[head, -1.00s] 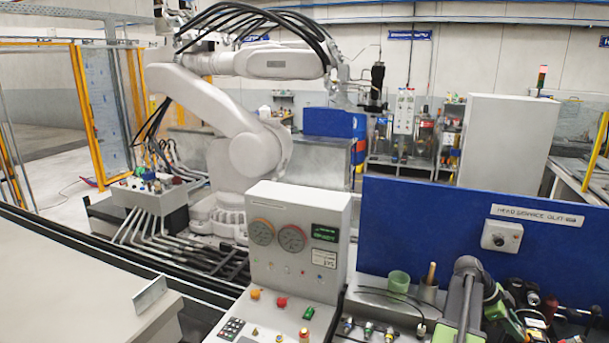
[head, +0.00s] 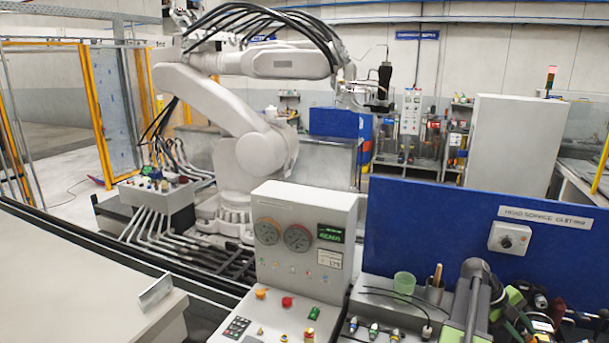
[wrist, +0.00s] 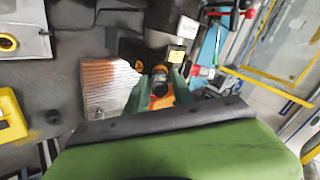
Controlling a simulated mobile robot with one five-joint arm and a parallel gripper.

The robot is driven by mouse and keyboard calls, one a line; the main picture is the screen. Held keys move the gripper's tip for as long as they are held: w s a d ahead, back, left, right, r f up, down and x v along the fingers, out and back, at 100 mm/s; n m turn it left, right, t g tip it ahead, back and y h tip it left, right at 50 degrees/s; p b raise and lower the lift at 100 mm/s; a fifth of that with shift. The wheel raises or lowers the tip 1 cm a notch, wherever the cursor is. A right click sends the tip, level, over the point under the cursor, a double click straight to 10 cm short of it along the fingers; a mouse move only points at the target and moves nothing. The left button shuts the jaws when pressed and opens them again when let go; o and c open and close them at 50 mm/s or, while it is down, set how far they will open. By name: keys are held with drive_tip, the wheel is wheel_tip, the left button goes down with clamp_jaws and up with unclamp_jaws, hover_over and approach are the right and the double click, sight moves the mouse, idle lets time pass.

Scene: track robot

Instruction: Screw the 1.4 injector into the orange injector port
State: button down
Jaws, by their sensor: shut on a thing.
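In the wrist view, my gripper (wrist: 158,88) has two green fingers close around a small dark cylindrical part (wrist: 158,77) with orange at its base. It is shut on this part, which may be the injector; I can read no 1.4 marking on it. A dark fixture with an orange mark (wrist: 176,58) lies just beyond the fingertips. I cannot make out which part is the orange injector port. In the head view my arm stands at the lower right, and its fingertips and the held part cannot be made out there.
A blue panel (head: 440,225) stands behind the bench. A green cup (head: 404,282) and several small fittings (head: 373,330) are left of my arm; cluttered tools (head: 540,310) are right. A control console (head: 302,235) stands further left, and a large white robot arm (head: 230,125) behind.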

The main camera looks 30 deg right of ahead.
drive_tip(key=m, duration=0.5)
drive_tip(key=c, duration=1.1)
unclamp_jaws()
drive_tip(key=shift+c, duration=0.9)
